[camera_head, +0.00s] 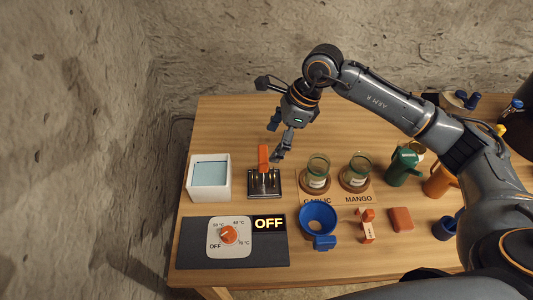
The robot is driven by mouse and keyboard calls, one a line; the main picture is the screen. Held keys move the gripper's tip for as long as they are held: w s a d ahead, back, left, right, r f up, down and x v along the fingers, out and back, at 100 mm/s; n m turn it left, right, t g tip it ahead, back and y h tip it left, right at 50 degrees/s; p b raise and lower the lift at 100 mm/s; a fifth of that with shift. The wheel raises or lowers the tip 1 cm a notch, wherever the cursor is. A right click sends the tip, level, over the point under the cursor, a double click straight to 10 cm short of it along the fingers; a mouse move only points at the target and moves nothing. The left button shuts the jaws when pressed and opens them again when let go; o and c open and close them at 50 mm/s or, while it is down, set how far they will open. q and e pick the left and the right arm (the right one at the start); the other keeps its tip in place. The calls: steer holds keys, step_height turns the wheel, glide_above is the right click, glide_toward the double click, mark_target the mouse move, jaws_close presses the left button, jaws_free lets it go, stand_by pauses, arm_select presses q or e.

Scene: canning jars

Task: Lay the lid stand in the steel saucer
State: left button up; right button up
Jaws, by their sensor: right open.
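A dark, shiny square piece (257,193) with small gold parts stands on the table, left of the jars. An orange upright handle (263,157) rises from it. I take this to be the lid stand. My right gripper (277,138) is open, just above and to the right of the orange handle. I cannot tell whether a finger touches the handle. My left gripper is not in view.
A white box with pale blue contents (195,192) stands left. A dial panel (271,250) reading OFF lies in front. Two glass jars (318,172) (355,171), a blue funnel-like ring (318,207), orange blocks (400,218) and a green mug (402,169) stand right.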

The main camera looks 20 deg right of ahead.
steer(key=v, duration=0.5)
steer(key=shift+r+b, duration=0.1)
steer(key=shift+b, duration=0.2)
